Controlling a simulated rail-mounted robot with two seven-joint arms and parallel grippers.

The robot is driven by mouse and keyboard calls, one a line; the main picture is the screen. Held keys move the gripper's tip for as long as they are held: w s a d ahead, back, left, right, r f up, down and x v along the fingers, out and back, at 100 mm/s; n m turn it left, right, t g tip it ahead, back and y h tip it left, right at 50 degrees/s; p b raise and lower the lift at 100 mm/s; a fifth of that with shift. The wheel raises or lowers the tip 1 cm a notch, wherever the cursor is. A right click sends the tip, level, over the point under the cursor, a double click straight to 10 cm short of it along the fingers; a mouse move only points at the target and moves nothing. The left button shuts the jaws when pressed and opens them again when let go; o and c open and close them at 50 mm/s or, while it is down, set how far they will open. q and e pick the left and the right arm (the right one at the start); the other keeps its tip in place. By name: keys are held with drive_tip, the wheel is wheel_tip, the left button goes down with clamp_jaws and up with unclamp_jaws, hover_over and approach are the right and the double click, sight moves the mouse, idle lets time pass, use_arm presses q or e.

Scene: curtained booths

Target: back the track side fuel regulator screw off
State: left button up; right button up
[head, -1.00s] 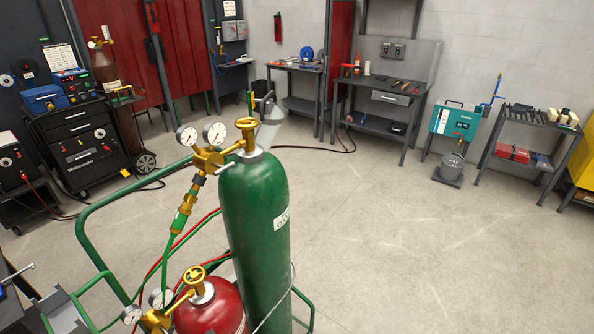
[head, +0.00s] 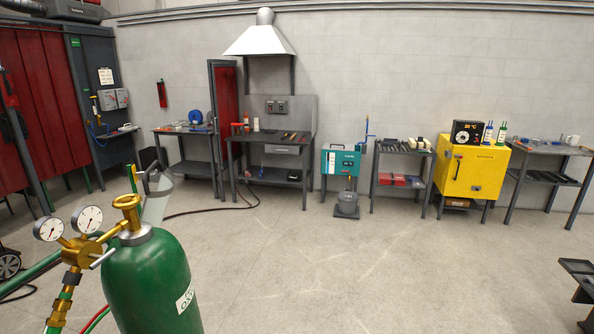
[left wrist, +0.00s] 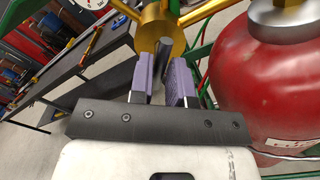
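In the left wrist view the brass fuel regulator (left wrist: 160,27) is at the top, beside the red fuel cylinder (left wrist: 265,85). Its grey screw (left wrist: 163,52) points toward my left gripper (left wrist: 163,72). The two purple finger pads stand on either side of the screw, a narrow space apart. I cannot tell whether they press on it. In the head view the green oxygen cylinder (head: 150,285) stands at lower left with its brass regulator (head: 83,252) and two gauges. The red cylinder and both grippers are outside the head view.
The green cart rail (head: 30,272) is at the head view's lower left. Benches, a teal unit (head: 340,160) and a yellow oven (head: 472,172) line the back wall. A dark bench edge (head: 578,270) is at right. The middle floor is clear.

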use_arm(q)
clamp_jaws()
drive_tip(key=n+b, duration=0.3)
drive_tip(key=b, duration=0.1)
drive_tip(key=shift+n, duration=0.3)
